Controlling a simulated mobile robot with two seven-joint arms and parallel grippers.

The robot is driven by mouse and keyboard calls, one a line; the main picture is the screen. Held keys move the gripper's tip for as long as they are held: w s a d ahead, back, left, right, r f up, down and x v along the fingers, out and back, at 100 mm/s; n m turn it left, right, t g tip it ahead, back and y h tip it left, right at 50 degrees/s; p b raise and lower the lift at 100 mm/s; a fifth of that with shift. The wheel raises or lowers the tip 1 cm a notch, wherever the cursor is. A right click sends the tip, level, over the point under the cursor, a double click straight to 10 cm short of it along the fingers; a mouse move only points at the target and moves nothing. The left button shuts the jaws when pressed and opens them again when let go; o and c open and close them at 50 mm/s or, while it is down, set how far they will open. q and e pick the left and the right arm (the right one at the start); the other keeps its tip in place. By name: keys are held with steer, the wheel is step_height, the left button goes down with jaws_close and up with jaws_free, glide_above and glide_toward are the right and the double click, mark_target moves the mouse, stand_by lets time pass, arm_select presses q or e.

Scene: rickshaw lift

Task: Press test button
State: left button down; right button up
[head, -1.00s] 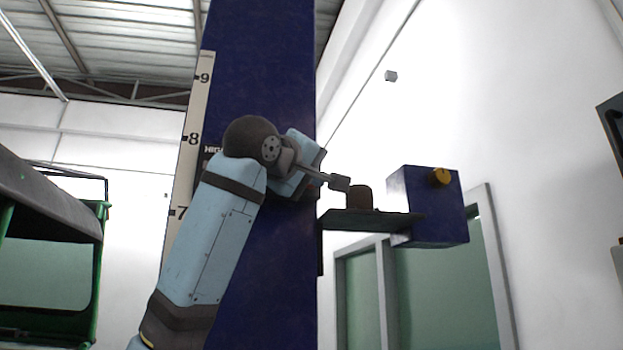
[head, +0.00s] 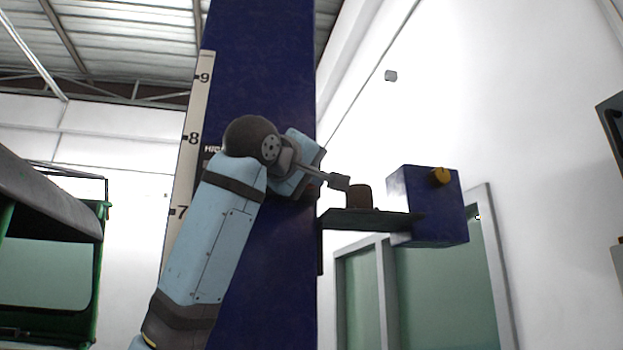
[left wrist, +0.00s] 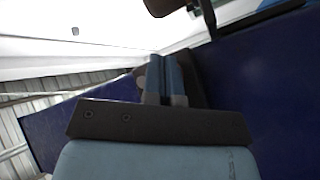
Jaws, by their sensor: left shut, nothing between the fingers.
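A blue box (head: 430,205) with a round yellow button (head: 440,176) on its upper front sits at the right end of a dark shelf (head: 370,220). The shelf sticks out from a tall blue column. A short brown cylinder (head: 359,197) stands on the shelf. My left gripper (head: 338,181) is shut and empty, close beside the cylinder's upper left; I cannot tell if they touch. It is left of the box and apart from the button. In the left wrist view the gripper (left wrist: 165,82) shows partly. My right gripper is not in view.
The blue column (head: 265,80), with a numbered scale (head: 190,130) on its left edge, stands behind my left arm. A green-framed vehicle with a dark roof (head: 50,195) is at the left. A dark object (head: 612,130) shows at the right edge. Open air lies above the shelf.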

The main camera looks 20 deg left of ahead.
arm_select(q)
steer(key=shift+s+d, duration=0.35)
steer(key=shift+s, duration=0.25)
steer(key=shift+s+d+b, duration=0.55)
steer(key=shift+s+d, duration=0.15)
steer(key=shift+s, duration=0.35)
steer(key=shift+s+d+b, duration=0.5)
steer(key=shift+s+d, duration=0.2)
steer(key=shift+s, duration=0.3)
